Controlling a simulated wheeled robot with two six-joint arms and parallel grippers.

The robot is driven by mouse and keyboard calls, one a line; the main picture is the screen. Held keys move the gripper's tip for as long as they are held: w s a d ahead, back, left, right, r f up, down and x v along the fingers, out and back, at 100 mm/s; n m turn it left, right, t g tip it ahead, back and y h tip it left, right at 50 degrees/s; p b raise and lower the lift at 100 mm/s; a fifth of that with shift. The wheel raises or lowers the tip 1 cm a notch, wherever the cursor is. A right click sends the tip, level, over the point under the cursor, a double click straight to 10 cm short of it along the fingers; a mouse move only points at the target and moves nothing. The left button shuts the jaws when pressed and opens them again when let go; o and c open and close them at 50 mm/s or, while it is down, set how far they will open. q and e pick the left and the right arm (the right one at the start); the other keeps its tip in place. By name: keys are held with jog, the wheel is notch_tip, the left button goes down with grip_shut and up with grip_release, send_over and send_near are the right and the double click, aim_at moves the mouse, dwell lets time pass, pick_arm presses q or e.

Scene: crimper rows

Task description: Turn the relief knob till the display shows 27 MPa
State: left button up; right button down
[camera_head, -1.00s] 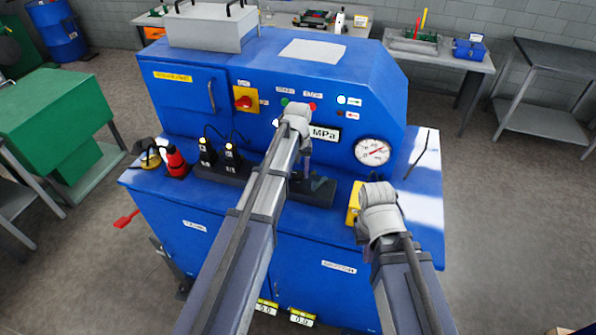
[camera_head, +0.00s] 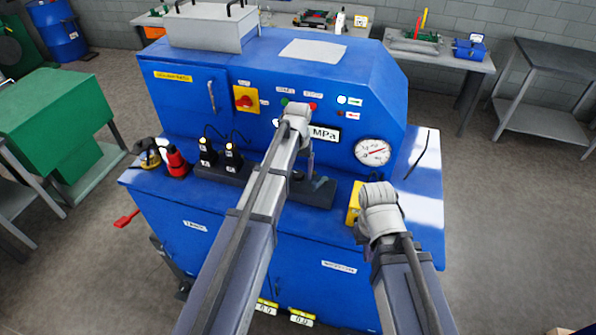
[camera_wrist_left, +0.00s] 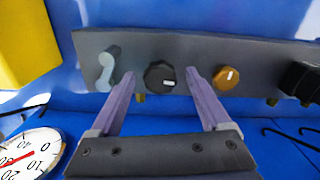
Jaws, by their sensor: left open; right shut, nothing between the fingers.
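A black round knob (camera_wrist_left: 160,77) with a white mark sits on the grey valve block (camera_wrist_left: 220,50). A brass-coloured knob (camera_wrist_left: 227,78) with a white mark is to its right, and a grey lever (camera_wrist_left: 107,68) is to its left. I cannot read which knob is the relief knob. My left gripper (camera_wrist_left: 160,74) is open, its purple fingers on either side of the black knob; contact is unclear. The display (camera_head: 326,133) shows "MPa", but my left arm hides its number. My right gripper (camera_head: 362,232) is shut and empty, mostly hidden by its wrist.
A round dial gauge (camera_head: 373,152) with a red needle is on the blue machine (camera_head: 330,85). A yellow box (camera_head: 354,203) stands beside my right wrist. Black solenoids (camera_head: 231,160) with cables rise from the block's left part, near a red bottle (camera_head: 177,161).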

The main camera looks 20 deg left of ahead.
aim_at(298, 174)
pick_arm(q)
notch_tip(298, 174, up, 8)
jog(key=p, duration=0.8)
jog(key=shift+f, duration=0.1)
dwell(0.3)
